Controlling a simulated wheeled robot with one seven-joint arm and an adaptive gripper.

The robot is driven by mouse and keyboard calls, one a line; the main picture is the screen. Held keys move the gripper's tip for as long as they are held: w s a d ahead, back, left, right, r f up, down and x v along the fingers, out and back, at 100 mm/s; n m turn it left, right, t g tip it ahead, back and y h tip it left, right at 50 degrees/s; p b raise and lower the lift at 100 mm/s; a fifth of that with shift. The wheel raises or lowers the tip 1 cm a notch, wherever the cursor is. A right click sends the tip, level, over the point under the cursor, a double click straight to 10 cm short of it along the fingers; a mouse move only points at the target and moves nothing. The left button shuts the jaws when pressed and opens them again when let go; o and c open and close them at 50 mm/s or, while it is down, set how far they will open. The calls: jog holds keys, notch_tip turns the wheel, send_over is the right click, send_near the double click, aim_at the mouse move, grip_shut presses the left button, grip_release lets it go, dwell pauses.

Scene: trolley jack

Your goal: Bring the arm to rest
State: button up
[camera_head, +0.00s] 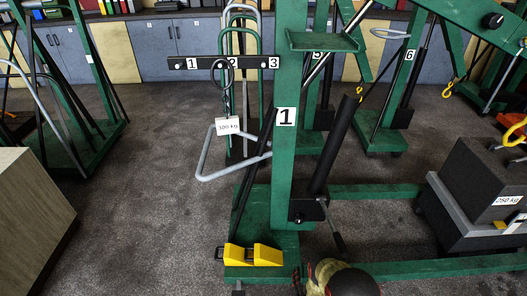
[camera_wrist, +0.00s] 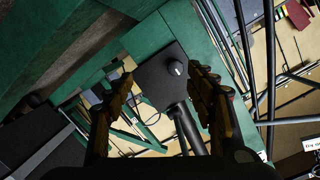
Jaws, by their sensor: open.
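My gripper (camera_wrist: 163,76) shows in the wrist view with its two dark and yellowish fingers spread wide apart. It is open, and nothing is visibly held between them. A green crane (camera_head: 284,150) marked 1 stands in the middle of the head view. Part of what seems to be my arm (camera_head: 345,281) shows at the bottom edge of the head view, in front of the crane's base; its fingers cannot be made out there.
A dark 250 kg block (camera_head: 487,180) stands at right, between the crane's legs and other green frames. A wooden box (camera_head: 28,215) is at left. Grey carpet (camera_head: 140,230) is clear between box and crane.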

jog(key=s+f+n+g, duration=0.2)
jog(key=s+f+g, duration=0.8)
jog(key=s+f, duration=0.15)
notch_tip(320, 180, up, 42)
jog(key=s+n+g+p, duration=0.1)
jog(key=n+g+p, duration=0.25)
jog(key=g, duration=0.45)
jog(key=s+r+t+p, duration=0.1)
jog(key=s+r, duration=0.4)
jog(key=r, duration=1)
jog(key=s+r+t+p, duration=0.1)
jog(key=s+r+t, duration=0.3)
jog(key=r, duration=1.2)
jog(key=s+r+n+t+p, duration=0.1)
jog(key=s+r, duration=0.4)
jog(key=r, duration=1)
jog(key=shift+s+r+t+p, duration=0.2)
jog(key=shift+s+t+p, duration=0.15)
jog(key=shift+t, duration=0.35)
jog(key=shift+d, duration=0.1)
